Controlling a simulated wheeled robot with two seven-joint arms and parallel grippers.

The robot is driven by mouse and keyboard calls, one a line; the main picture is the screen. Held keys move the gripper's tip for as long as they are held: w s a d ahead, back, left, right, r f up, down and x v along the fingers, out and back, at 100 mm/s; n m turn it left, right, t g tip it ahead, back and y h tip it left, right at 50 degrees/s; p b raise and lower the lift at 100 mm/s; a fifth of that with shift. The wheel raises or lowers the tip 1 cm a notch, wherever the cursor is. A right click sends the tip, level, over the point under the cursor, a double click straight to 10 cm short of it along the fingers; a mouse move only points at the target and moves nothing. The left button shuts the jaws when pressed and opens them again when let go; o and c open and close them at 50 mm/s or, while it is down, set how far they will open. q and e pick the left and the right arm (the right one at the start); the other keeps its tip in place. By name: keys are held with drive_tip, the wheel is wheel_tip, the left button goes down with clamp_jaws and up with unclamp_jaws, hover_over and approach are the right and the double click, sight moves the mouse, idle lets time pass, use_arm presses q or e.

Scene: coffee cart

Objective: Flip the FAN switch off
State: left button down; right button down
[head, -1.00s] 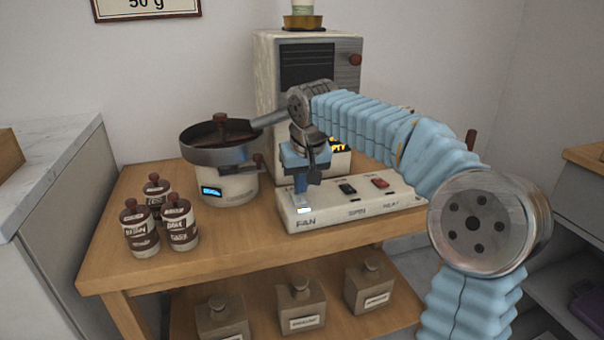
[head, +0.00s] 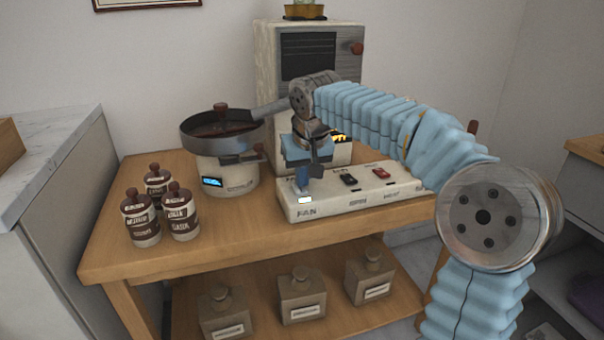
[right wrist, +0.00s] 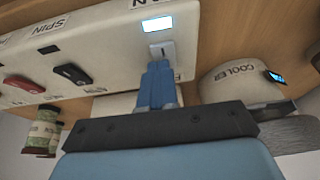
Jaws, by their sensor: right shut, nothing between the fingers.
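My right gripper (head: 301,183) is shut and empty, pointing down at the FAN end. In the right wrist view its blue fingertips (right wrist: 160,66) are at the FAN switch place (right wrist: 162,48) and largely hide the switch. I cannot tell the lever's position or whether they touch. The FAN indicator (right wrist: 158,23) is lit; it also shows in the head view (head: 305,200). My left gripper is out of view.
A cooler with a pan-like top (head: 225,170) stands left of the panel. A tall grey machine (head: 275,60) is behind it. Several dark-labelled bottles (head: 140,220) stand at the left of the wooden table (head: 135,262). Canisters (head: 302,300) sit on the lower shelf.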

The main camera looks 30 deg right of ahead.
sight(305, 190)
drive_tip(key=shift+s+a+f, duration=0.1)
drive_tip(key=shift+s+f, duration=0.25)
drive_tip(key=shift+f, duration=0.1)
wheel_tip(305, 190, up, 5)
drive_tip(key=p, duration=0.4)
drive_tip(key=shift+s+p, duration=0.15)
drive_tip(key=shift+p, duration=0.2)
drive_tip(key=v, duration=0.9)
drive_tip(key=shift+s+r, duration=0.25)
drive_tip(key=shift+r, duration=0.1)
drive_tip(key=shift+a, duration=0.15)
